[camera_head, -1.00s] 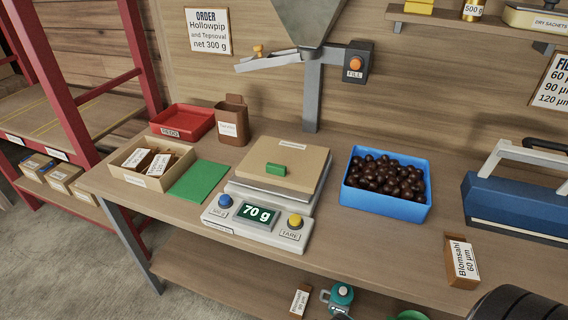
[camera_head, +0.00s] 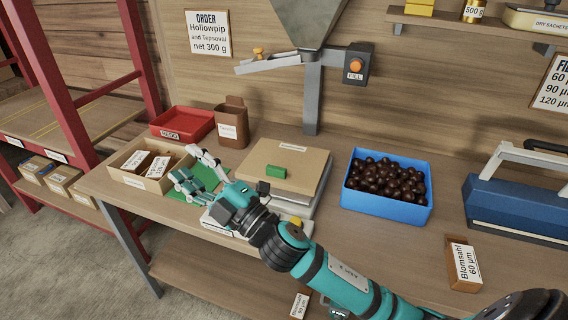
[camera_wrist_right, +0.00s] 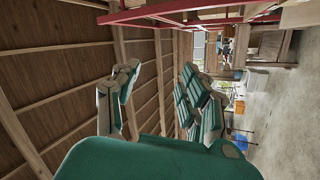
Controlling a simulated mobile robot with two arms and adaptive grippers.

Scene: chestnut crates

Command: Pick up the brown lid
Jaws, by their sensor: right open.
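A brown container (camera_head: 232,124) with a raised brown flap stands behind, beside the red tray. My left gripper is out of view.
A tan crate (camera_head: 127,177) with labelled brown packets, a red tray (camera_head: 183,123), a blue bin (camera_head: 385,211) of chestnuts and a blue case (camera_head: 520,208) stand on the table. A grey funnel post (camera_head: 312,100) rises behind the scale.

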